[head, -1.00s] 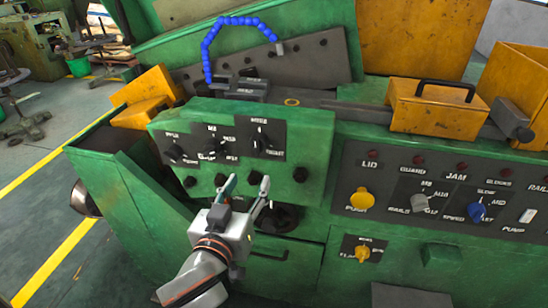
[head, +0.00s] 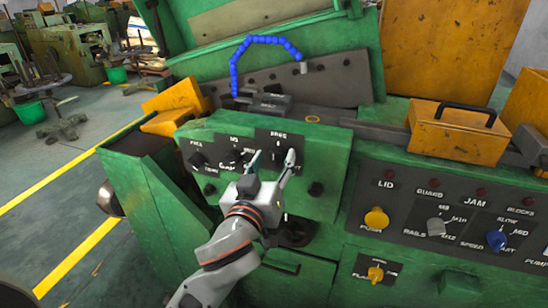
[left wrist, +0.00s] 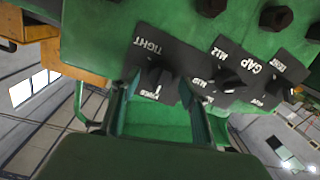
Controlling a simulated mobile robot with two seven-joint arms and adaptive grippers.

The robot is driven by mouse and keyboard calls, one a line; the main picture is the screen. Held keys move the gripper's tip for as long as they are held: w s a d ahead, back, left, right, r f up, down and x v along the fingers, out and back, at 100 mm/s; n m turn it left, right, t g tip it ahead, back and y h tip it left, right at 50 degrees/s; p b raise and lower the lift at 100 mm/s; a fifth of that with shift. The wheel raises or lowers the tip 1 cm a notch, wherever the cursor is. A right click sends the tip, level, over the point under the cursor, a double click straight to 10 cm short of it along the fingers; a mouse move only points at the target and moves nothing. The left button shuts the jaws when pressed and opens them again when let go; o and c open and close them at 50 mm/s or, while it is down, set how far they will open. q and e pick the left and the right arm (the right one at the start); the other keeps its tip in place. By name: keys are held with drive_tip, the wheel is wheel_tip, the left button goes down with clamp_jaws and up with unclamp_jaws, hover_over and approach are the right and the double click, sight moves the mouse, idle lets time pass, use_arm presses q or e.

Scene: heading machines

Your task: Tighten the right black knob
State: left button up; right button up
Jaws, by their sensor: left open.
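The right black knob (head: 278,154) is on the upper dark plate of the green control box, below a white label. In the left wrist view, turned about upside down, the right black knob (left wrist: 156,76) shows beside the word TIGHT, with a white mark on it. My left gripper (head: 274,158) is open in front of the box. In the left wrist view the left gripper (left wrist: 158,88) has one finger on each side of the knob. Whether a finger touches it I cannot tell. My right gripper is not in view.
Two other black knobs (head: 236,156) (head: 197,160) sit to the left on the same box. A lower panel with a yellow button (head: 376,218) and a blue knob (head: 496,240) is at the right. A yellow box (head: 455,130) stands above it. Open floor lies at the left.

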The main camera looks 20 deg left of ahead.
use_arm(q)
drive_tip(key=shift+w, duration=0.2)
drive_tip(key=c, duration=1.1)
